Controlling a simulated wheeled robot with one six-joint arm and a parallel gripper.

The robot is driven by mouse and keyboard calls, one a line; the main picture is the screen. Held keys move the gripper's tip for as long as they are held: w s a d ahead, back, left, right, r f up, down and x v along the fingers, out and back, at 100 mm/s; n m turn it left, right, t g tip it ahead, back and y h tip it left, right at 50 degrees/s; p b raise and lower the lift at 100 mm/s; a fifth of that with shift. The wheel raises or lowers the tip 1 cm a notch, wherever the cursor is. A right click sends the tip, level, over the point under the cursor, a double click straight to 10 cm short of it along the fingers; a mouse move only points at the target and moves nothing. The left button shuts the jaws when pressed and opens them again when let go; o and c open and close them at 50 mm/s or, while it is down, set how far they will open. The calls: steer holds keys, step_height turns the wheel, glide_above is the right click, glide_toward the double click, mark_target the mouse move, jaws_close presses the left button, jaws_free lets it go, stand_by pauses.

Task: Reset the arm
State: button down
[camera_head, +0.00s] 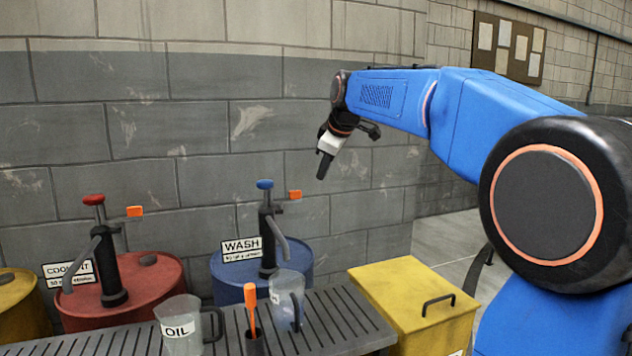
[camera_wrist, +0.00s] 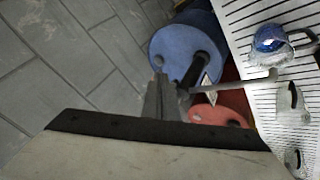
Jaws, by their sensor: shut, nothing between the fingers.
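My gripper (camera_head: 324,166) hangs in the air in front of the grey block wall, above and to the right of the blue drum. Its fingers are shut and hold nothing. My blue arm reaches in from the right of the head view. In the wrist view my gripper (camera_wrist: 165,98) shows dark fingers over the blue drum (camera_wrist: 170,48), well apart from it. Nothing touches the gripper.
On the slatted bench (camera_head: 345,318) stand an OIL jug (camera_head: 180,325), a clear jug (camera_head: 286,290) and an orange-handled tool (camera_head: 251,308) in a dark cup. Behind are a red drum (camera_head: 150,290) and the blue drum (camera_head: 225,270), with pumps. A yellow box (camera_head: 405,285) is at right.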

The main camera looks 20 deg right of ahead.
steer(key=s+a+f+m+g, duration=0.1)
steer(key=s+f+m, duration=0.2)
steer(key=s+f, duration=0.7)
steer(key=s+a+f+m, duration=0.2)
steer(key=s+f, duration=0.8)
steer(key=s, duration=0.7)
steer(key=s+a+f+m+g, duration=0.1)
steer(key=s+f+m, duration=0.3)
steer(key=s+f, duration=0.7)
steer(key=s, duration=0.2)
steer(key=shift+s+a+m+g, duration=0.25)
steer(key=shift+s+m+g, duration=0.05)
steer(key=shift+s, duration=0.05)
